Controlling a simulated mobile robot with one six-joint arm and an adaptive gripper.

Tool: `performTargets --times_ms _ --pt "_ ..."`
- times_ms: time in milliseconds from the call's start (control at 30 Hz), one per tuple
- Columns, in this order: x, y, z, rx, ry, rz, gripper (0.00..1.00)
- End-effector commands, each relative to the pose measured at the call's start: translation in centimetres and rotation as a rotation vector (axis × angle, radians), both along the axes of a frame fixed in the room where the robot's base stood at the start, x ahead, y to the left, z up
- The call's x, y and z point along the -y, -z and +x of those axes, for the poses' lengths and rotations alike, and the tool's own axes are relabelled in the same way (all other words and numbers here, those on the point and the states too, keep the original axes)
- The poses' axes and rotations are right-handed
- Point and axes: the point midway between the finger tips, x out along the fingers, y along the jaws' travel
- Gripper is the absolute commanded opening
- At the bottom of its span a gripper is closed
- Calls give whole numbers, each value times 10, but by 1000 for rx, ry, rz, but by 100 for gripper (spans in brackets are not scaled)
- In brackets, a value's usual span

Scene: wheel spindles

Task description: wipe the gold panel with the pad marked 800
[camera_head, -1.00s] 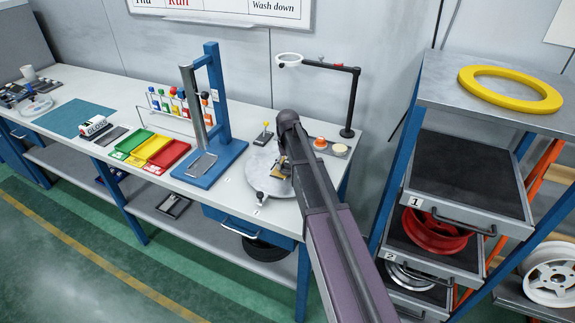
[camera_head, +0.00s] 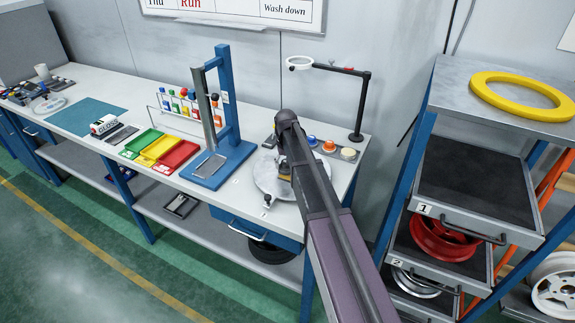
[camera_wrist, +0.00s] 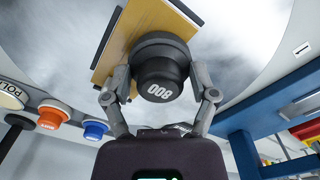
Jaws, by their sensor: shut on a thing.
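My gripper (camera_wrist: 162,78) is shut on the black pad marked 800 (camera_wrist: 158,90), whose label reads upside down in the wrist view. The pad's round body overlaps the gold panel (camera_wrist: 142,22), a flat piece with dark edges. The pad looks to be on or just above the panel; contact is hard to tell. The panel lies over a round grey plate (camera_head: 267,183) on the bench. In the head view my arm hides most of the panel and the pad.
Blue, orange and cream round knobs (camera_head: 329,146) stand right of the plate, near a black lamp post (camera_head: 362,105). A blue stand (camera_head: 228,110) and coloured trays (camera_head: 157,150) are to the left. A rack with drawers (camera_head: 470,185) stands right of the bench.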

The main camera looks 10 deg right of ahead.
Motion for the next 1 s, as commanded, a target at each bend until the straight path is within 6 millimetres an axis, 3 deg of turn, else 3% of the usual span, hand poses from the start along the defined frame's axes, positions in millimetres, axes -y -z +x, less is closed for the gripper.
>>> performTargets --times_ms 267,1000 --pt "0 -4 0 0 0 0 37" --pt "0 -56 0 0 0 0 37"
